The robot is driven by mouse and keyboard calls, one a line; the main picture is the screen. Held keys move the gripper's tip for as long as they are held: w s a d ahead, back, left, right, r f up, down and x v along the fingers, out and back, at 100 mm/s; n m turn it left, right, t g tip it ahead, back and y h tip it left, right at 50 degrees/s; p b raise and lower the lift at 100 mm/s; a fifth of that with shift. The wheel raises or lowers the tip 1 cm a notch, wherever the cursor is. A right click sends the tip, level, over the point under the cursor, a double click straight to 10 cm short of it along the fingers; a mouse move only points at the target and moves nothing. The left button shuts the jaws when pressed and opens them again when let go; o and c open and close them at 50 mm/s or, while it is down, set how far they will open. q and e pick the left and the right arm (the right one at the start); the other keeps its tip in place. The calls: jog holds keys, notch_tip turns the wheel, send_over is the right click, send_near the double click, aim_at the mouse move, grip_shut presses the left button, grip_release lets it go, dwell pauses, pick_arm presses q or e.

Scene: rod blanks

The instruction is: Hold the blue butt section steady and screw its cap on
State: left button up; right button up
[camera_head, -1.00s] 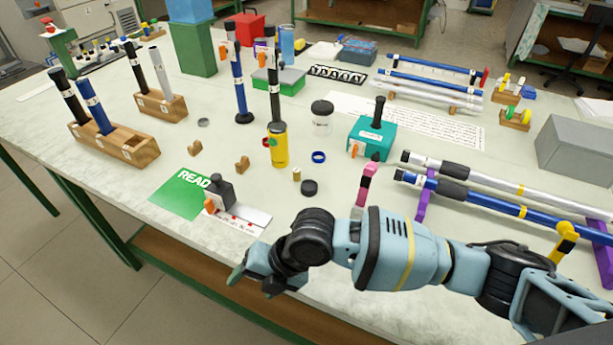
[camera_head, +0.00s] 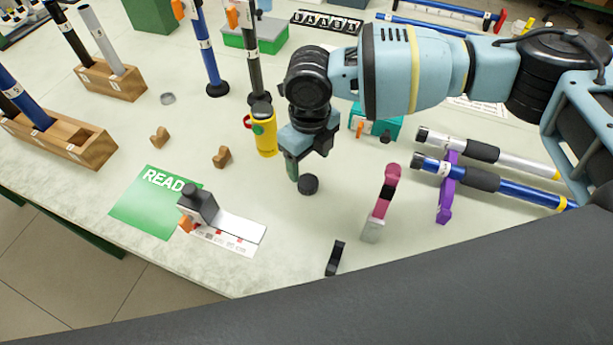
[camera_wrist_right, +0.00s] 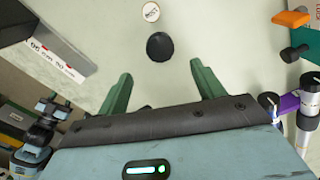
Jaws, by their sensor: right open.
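The blue butt section (camera_head: 535,192) appears to be the blue rod with a dark grip, lying beside a silver rod on a purple rest (camera_head: 447,190) at the right. A round black cap (camera_head: 308,184) lies on the table; it also shows in the right wrist view (camera_wrist_right: 160,46). My right gripper (camera_head: 304,162) is just above and beyond the cap in the head view, open and empty. In the right wrist view, its green fingers (camera_wrist_right: 162,76) are apart, with the cap ahead between their lines. My left gripper is not seen in the head view.
A yellow bottle (camera_head: 264,132) stands left of my right gripper. A pink clamp-like stand (camera_head: 384,195) and a small black piece (camera_head: 335,258) are nearer the front. A green READ card (camera_head: 150,208) and wooden rod racks (camera_head: 85,148) are left. The front middle is mostly clear.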

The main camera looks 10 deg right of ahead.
aim_at(308, 181)
jog(key=shift+w+f, duration=0.15)
jog(key=shift+f, duration=1.8)
jog(key=shift+w+f, duration=0.1)
jog(key=shift+f, duration=1.85)
jog(key=c, duration=1.1)
notch_tip(308, 181, up, 10)
jog(key=shift+r, duration=0.1)
